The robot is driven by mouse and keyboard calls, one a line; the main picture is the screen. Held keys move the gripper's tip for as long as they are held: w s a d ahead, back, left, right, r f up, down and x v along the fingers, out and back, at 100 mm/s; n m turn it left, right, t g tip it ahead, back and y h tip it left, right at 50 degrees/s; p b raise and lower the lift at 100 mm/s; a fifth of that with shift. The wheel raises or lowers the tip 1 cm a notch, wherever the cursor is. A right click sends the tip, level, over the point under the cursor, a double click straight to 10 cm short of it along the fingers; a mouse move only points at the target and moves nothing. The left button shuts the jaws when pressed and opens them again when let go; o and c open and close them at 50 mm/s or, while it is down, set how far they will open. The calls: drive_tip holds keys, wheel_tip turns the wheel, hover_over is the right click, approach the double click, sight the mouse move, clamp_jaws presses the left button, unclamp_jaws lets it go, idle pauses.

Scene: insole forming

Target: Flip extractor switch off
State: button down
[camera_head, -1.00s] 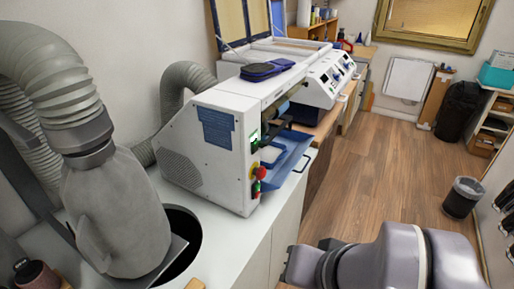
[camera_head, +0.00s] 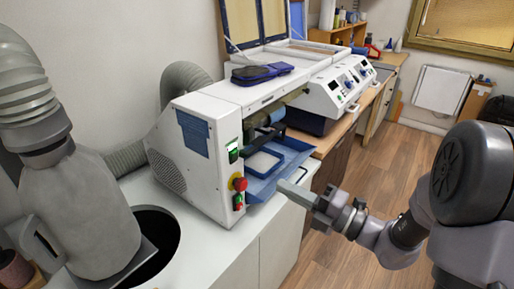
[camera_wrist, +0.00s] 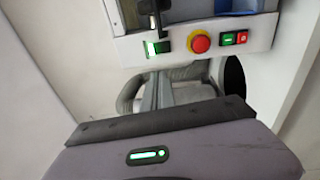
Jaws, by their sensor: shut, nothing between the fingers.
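The white machine (camera_head: 195,165) stands on the counter. Its front end has a green lit switch (camera_head: 233,151), a red emergency stop knob (camera_head: 239,184) on yellow, and a small red and green button pair (camera_head: 238,202). In the wrist view, the green lit switch (camera_wrist: 157,47) is left of the red knob (camera_wrist: 200,42), and the button pair (camera_wrist: 234,38) is to its right. Which control is the extractor switch is not readable. My gripper (camera_head: 284,185) is shut and empty, right of the panel and apart from it. Its fingertips are not clear in the wrist view.
A blue tray (camera_head: 262,187) sticks out of the machine near my gripper. A grey hose and hood (camera_head: 85,215) stand at the left over a round dark hole (camera_head: 150,245). A second white control panel (camera_head: 340,88) is farther back. Wooden floor (camera_head: 375,165) is open at right.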

sight(236, 154)
drive_tip(key=shift+w+d+f+m+t+h, duration=0.15)
drive_tip(key=shift+w+d+m+t+h, duration=0.2)
drive_tip(key=shift+d+m+t, duration=0.2)
drive_tip(key=shift+w+a, duration=0.1)
drive_tip(key=shift+a, duration=0.05)
drive_tip(key=b+x, duration=0.3)
drive_tip(key=x, duration=1.1)
drive_tip(key=shift+b, duration=0.3)
drive_tip(key=shift+p, duration=0.3)
